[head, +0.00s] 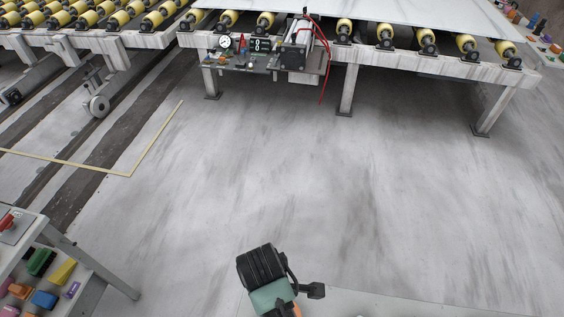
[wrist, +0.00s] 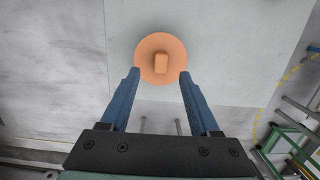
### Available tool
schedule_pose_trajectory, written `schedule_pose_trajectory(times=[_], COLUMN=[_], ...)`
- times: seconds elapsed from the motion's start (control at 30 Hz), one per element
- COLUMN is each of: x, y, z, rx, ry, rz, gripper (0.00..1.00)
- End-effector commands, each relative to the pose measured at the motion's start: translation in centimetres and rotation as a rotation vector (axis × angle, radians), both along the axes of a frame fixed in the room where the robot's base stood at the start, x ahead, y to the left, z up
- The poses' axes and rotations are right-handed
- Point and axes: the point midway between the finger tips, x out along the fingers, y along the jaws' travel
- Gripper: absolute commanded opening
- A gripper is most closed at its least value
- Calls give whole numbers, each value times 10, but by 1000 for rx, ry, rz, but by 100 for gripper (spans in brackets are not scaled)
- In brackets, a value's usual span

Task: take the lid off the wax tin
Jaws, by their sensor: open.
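An orange round lid (wrist: 148,50) with a small upright block-like knob (wrist: 161,63) at its middle shows in the wrist view, seen from above. It lies over a pale grey flat surface. The tin's body under it is hidden from this angle. My gripper (wrist: 160,74) is open, its two blue fingers apart, with the tips at the lower left and lower right edges of the lid in the picture. The knob lies between the fingertips' lines, a little beyond them, and nothing is held.
The pale surface's edge (head: 420,305) shows at the bottom of the head view. A roller table (head: 400,55) bearing a large pale slab (head: 420,15) stands at the back. A bench (head: 50,235) with colored blocks is at lower left. Floor between is clear.

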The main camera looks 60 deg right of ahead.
Motion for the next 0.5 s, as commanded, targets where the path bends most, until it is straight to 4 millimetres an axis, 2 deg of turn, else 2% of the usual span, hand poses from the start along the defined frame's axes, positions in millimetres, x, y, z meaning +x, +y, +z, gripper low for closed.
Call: schedule_pose_trajectory(times=[0.17, 0.5], x=[-1, -4], y=[0, 1], z=[-10, -51], rx=[1, 1], ry=[1, 1], rz=[0, 0], gripper=[62, 62])
